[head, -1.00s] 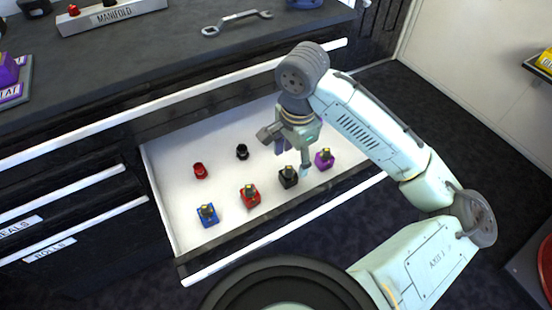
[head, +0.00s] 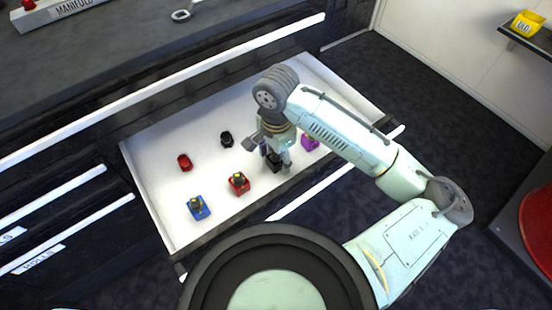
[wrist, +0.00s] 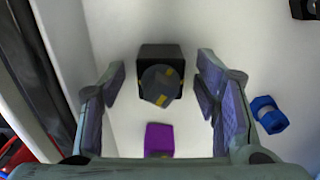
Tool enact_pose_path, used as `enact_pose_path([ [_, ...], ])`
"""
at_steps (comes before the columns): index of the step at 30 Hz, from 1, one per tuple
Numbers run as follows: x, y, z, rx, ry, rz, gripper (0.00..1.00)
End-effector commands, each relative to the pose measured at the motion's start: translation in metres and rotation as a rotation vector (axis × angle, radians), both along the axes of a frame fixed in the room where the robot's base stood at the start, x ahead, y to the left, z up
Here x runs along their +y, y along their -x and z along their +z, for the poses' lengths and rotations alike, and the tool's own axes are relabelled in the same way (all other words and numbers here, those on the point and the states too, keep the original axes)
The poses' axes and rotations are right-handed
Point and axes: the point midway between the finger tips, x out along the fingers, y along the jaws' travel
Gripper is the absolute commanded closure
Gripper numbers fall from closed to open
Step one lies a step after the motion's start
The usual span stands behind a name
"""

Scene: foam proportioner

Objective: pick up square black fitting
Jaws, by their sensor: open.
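The square black fitting (head: 273,167) sits in the white drawer, partly hidden by my gripper in the head view. In the wrist view the square black fitting (wrist: 146,57) has a round dark top with yellow marks. My gripper (head: 277,158) is open over it. In the wrist view my gripper (wrist: 161,84) has one finger on each side of the fitting, with gaps to both sides. I cannot tell how far down the fingers reach.
A purple fitting (head: 309,142) is close on the right. A square red fitting (head: 239,183) and a blue one (head: 199,208) lie to the left. Round red (head: 185,162) and black (head: 227,139) fittings lie farther back. The wrist view shows another blue fitting (wrist: 268,115).

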Motion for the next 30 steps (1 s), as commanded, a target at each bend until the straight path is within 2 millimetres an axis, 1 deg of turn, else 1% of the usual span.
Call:
enact_pose_path([
  [1,-0.0002,0.0004,-0.0055,0.002,0.0,0.0,0.43],
  [4,0.0,0.0003,-0.0124,0.001,0.001,0.001,0.43],
  [11,0.0001,0.0,-0.0135,0.0,0.0,0.001,0.43],
  [30,0.0003,0.0001,-0.0132,0.0,0.0,0.001,0.86],
])
